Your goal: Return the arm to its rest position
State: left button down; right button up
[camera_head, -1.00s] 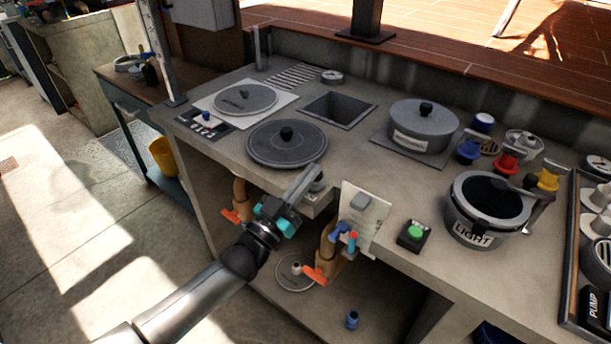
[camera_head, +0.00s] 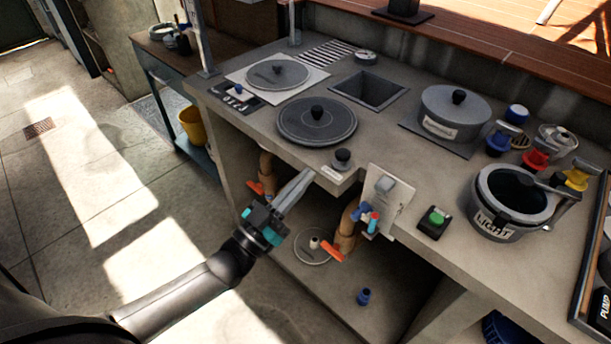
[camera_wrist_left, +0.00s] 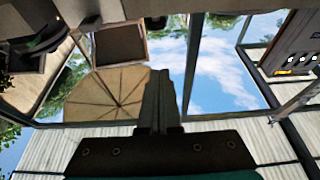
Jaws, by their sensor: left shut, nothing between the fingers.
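My left gripper (camera_head: 298,186) is shut and empty, in front of the counter's front edge in the head view. Its arm comes in from the lower left, and its fingers point up and to the right. In the left wrist view the closed fingers (camera_wrist_left: 158,100) stand together against the sky, a parasol and roof panels. My right gripper is in neither view.
Open floor (camera_head: 90,190) lies to the left.

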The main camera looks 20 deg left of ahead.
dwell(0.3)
pick_arm(q)
jog(key=s+a+f+n+g+y, duration=0.1)
jog(key=s+a+f+g+y, duration=0.3)
jog(key=f, duration=1.2)
jog(key=s+d+f+n+g+y, duration=0.15)
jog(key=s+f+g, duration=0.5)
jog(key=f, duration=0.95)
jog(key=s+d+f+g+y, duration=0.1)
jog(key=s+f+g, duration=0.3)
jog(key=s, duration=0.9)
jog(key=s+d+f+g+y, duration=0.1)
jog(key=s+f+g, duration=0.4)
jog(key=s+f, duration=0.5)
jog(key=s+m, duration=0.1)
jog(key=s, duration=0.3)
